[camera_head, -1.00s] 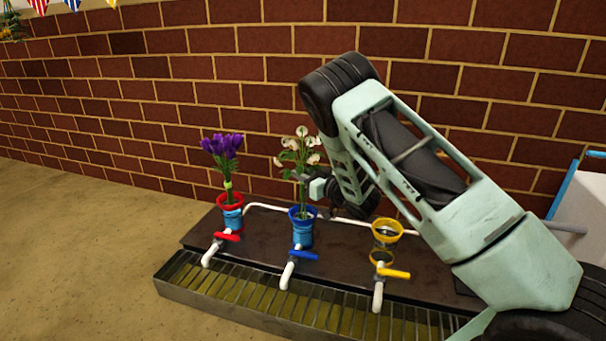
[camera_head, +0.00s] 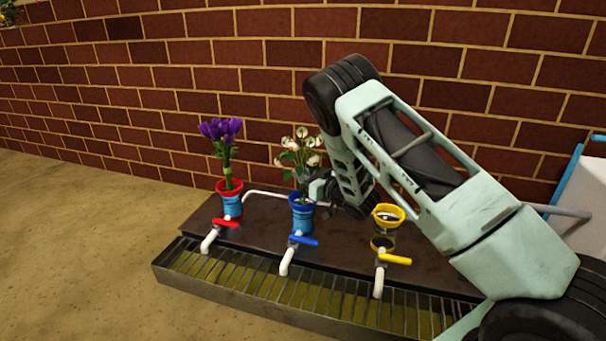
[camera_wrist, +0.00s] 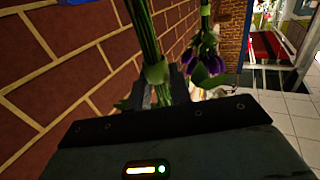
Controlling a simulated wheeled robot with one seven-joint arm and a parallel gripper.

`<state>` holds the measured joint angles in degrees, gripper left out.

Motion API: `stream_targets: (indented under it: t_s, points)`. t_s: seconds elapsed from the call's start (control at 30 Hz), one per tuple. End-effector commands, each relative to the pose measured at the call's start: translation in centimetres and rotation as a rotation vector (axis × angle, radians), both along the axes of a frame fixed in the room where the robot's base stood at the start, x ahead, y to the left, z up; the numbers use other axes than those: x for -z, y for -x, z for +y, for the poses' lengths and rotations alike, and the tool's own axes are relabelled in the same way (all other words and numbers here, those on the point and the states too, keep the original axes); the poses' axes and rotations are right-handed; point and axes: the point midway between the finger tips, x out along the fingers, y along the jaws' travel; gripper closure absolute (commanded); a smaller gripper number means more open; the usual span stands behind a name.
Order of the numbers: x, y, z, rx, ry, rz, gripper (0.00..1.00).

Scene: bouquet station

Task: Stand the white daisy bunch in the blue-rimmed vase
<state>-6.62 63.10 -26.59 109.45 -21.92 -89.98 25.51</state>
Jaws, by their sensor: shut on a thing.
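The white daisy bunch (camera_head: 300,152) stands upright over the middle vase. Its stems go down into the mouth of the blue-rimmed vase (camera_head: 302,218); how deep they reach is hidden. My gripper (camera_head: 309,186) is shut on the bunch just above the rim, coming in from the right. In the wrist view, my gripper (camera_wrist: 163,92) closes around the green stems (camera_wrist: 143,28) near a light green band. The flower heads are out of the wrist view.
A red-rimmed vase (camera_head: 229,198) with purple flowers (camera_head: 221,131) stands left. An empty-looking yellow-rimmed vase (camera_head: 387,219) stands right, under my arm. Red, blue and yellow tap handles and a grated trough (camera_head: 240,282) lie in front. A brick wall (camera_head: 200,80) is behind.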

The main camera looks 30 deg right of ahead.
Motion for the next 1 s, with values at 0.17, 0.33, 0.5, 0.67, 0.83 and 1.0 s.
stream_targets:
  t_s: [0.17, 0.33, 0.5, 0.67, 0.83, 1.0]
  points:
    - [-0.08, -0.02, 0.00, 0.000, -0.001, -0.002, 1.00]
    - [-0.02, -0.02, 0.00, 0.000, -0.001, -0.002, 1.00]
    - [0.16, -0.02, 0.00, 0.000, -0.001, -0.002, 1.00]
    - [0.34, -0.03, 0.01, 0.000, 0.000, -0.002, 1.00]
    - [0.54, -0.03, 0.01, 0.000, 0.000, -0.002, 1.00]
    - [0.73, -0.03, 0.02, 0.000, 0.000, -0.002, 1.00]
